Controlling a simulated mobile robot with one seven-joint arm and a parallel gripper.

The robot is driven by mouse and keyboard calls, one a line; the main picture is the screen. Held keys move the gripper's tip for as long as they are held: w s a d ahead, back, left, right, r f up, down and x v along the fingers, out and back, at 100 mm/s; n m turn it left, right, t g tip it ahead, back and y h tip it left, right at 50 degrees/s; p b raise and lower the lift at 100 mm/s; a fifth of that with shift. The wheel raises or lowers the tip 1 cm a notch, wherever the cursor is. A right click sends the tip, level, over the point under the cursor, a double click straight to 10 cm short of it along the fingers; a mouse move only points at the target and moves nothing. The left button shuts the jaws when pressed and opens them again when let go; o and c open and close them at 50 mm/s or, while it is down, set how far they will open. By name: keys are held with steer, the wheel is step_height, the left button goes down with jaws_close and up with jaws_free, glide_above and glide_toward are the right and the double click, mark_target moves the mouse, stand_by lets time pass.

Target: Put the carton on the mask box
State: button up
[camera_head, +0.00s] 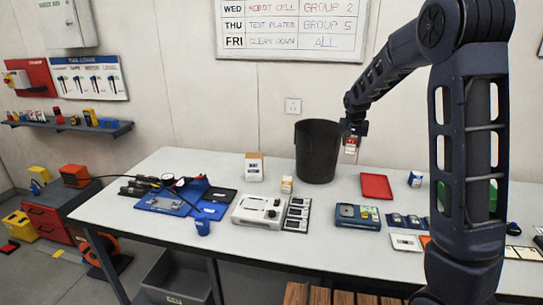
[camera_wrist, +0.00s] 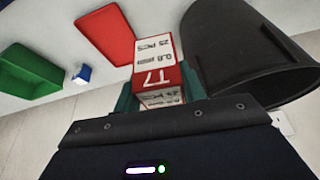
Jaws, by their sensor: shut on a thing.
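My gripper (camera_head: 352,137) is shut on a small red and white carton (camera_head: 350,148) and holds it up in the air, near the right side of the black bin. In the wrist view the carton (camera_wrist: 158,72), marked "T7", "0.8 mm" and "25 PCS", sits between the two green fingers of my gripper (camera_wrist: 158,95). A white box with an orange top (camera_head: 254,167) stands upright at the back of the table, left of the bin. It may be the mask box; its print is too small to read. It is not visible in the wrist view.
The tall black bin (camera_head: 317,152) stands between the carton and the orange-topped box. A small yellow and white box (camera_head: 286,184), a grey device (camera_head: 258,212) and a red tray (camera_head: 376,186) are also on the table (camera_head: 190,160). Bare table lies left of the orange-topped box.

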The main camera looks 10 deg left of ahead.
step_height(320, 180, up, 16)
steer(key=n, duration=0.1)
glide_above(255, 154)
steer(key=s, duration=0.2)
step_height(255, 154, down, 25)
steer(key=shift+w+r, duration=0.1)
stand_by(0.4)
steer(key=shift+f, duration=0.2)
steer(key=o, duration=1)
